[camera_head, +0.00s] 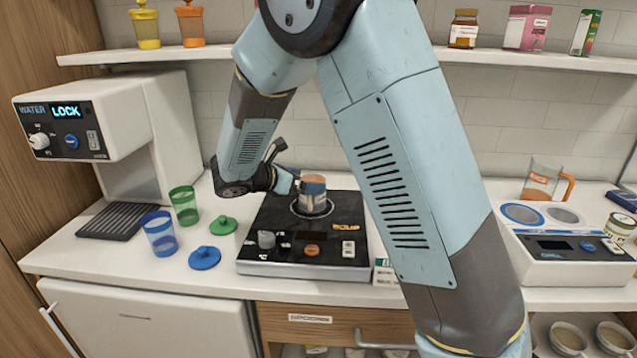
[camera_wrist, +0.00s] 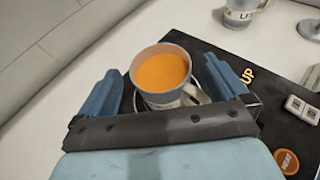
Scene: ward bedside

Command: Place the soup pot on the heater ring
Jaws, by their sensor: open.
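The soup pot (camera_head: 313,196) is a small grey pot with an orange upper part in the head view. In the wrist view the pot (camera_wrist: 163,98) is full of orange soup, with its handle at the lower right. It stands upright on the round heater ring (camera_head: 296,208) of a black hotplate (camera_head: 268,216); part of the ring's rim (camera_wrist: 254,104) shows beside it in the wrist view. My gripper (camera_wrist: 160,78) is open, with one blue finger on each side of the pot. In the head view my gripper (camera_head: 290,182) is partly hidden.
A green cup (camera_head: 184,206), a blue cup (camera_head: 160,234) and their lids stand left of the hotplate. A water dispenser (camera_head: 110,125) is at the left. A white chill unit (camera_head: 570,240) is at the right. A grey mug (camera_wrist: 241,12) stands beyond the hotplate in the wrist view.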

